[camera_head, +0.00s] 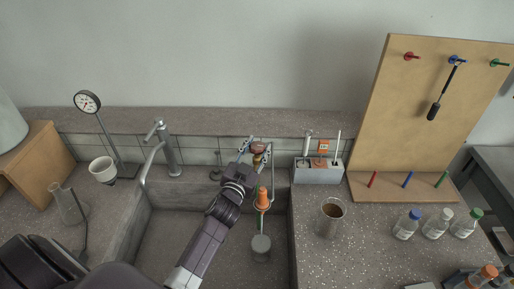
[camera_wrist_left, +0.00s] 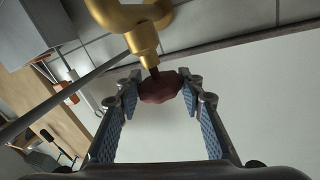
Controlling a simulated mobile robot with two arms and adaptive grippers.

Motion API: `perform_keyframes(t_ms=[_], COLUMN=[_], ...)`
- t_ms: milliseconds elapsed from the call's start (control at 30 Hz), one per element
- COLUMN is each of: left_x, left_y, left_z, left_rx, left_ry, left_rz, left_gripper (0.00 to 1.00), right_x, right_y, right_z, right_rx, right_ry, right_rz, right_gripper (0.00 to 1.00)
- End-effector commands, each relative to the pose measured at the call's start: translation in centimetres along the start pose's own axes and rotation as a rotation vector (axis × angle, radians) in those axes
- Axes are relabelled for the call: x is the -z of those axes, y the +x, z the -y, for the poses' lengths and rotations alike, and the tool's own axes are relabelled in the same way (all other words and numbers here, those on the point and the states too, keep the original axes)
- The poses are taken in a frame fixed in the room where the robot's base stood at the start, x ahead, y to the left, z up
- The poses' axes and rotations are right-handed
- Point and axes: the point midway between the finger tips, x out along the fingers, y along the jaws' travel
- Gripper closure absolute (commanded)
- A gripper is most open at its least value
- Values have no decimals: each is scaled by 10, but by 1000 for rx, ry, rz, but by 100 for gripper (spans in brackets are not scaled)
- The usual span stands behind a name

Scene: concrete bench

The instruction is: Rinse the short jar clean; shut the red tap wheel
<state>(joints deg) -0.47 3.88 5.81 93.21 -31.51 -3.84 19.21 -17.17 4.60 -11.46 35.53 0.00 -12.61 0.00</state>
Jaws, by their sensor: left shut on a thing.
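The red tap wheel (camera_head: 258,147) is on the brass tap (camera_wrist_left: 142,38) at the back wall of the sink. In the left wrist view the wheel (camera_wrist_left: 160,87) sits between the fingertips. My left gripper (camera_head: 252,150) reaches over the sink and is shut on the wheel. A small grey round vessel (camera_head: 261,243), perhaps the short jar, is in the sink below an orange nozzle (camera_head: 262,196). The vessel's inside is unclear. My right gripper is out of view.
A glass with brown contents (camera_head: 331,216) stands on the right counter, near capped bottles (camera_head: 436,226). A grey caddy (camera_head: 317,172) stands behind it. A steel faucet (camera_head: 169,152), white cup (camera_head: 101,168) and flask (camera_head: 68,203) are on the left. A pegboard (camera_head: 420,110) rises at the right.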

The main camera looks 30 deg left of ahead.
Motion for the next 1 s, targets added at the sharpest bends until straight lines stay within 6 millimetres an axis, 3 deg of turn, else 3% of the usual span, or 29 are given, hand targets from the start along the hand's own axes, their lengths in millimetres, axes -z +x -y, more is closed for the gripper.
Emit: perform_keyframes(t_ms=[33,67,200,633,1000], left_x=[-1,-1,-1,-1,-1], left_y=[0,0,0,-10,-76], left_z=[-2,-2,-1,-1,-1], left_rx=[-3,-3,-2,-2,-2], left_ry=[-2,-2,-2,-1,-2], left_rz=[1,1,1,1,3], left_gripper=[89,62,47,47,47], right_x=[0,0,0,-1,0], right_y=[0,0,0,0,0], right_z=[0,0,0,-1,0], right_rx=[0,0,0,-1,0], right_ry=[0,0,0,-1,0], right_rz=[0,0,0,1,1], right_gripper=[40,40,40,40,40])
